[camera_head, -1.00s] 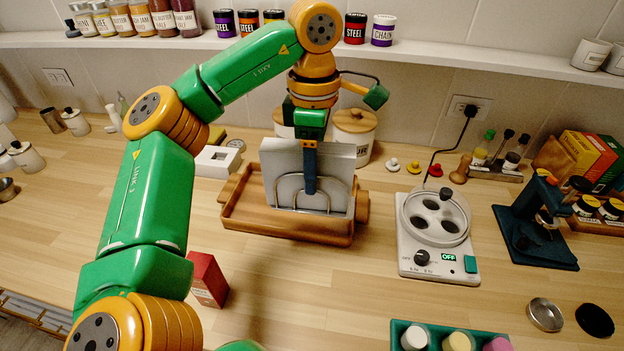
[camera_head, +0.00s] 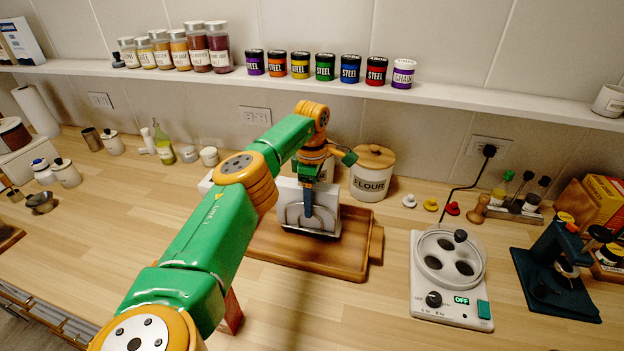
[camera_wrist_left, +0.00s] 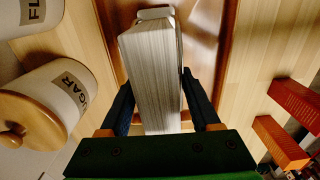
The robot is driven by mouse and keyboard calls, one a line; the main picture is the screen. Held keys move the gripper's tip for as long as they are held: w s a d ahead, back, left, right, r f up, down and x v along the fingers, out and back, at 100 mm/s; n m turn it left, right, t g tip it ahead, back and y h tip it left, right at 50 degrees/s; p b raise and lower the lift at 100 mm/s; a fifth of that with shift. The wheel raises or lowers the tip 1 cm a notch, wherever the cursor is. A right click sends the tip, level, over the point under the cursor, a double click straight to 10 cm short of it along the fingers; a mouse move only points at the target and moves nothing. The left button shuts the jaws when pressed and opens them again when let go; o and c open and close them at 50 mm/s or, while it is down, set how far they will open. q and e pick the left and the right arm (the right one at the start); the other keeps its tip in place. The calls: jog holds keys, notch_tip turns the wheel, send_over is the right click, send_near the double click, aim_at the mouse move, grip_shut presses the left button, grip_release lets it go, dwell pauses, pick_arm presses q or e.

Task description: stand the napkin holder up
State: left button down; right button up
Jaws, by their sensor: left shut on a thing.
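The napkin holder (camera_head: 293,218), a wire arch frame packed with white napkins, is at the wooden tray (camera_head: 355,255) and looks about upright in the head view. My left gripper (camera_head: 318,220) points down with a blue finger against the holder's front face. In the left wrist view the napkin stack (camera_wrist_left: 152,75) sits between the two dark fingers of my left gripper (camera_wrist_left: 160,105), which is shut on it. Whether the holder's base touches the tray floor is hard to tell. My right gripper is not in view.
A flour canister (camera_head: 372,178) stands behind the tray; a sugar canister (camera_wrist_left: 60,90) is close beside my gripper in the wrist view. A white hot-plate device (camera_head: 450,275) is right of the tray. A red box (camera_head: 231,312) is partly behind my arm. A shelf (camera_head: 440,94) runs above.

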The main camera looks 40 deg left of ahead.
pick_arm(q)
jog(key=shift+f+p, duration=0.3)
jog(key=shift+f, duration=0.85)
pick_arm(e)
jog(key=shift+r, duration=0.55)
pick_arm(q)
jog(key=shift+f, duration=0.1)
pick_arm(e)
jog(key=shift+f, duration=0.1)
pick_arm(q)
jog(key=shift+c, duration=0.6)
grip_release()
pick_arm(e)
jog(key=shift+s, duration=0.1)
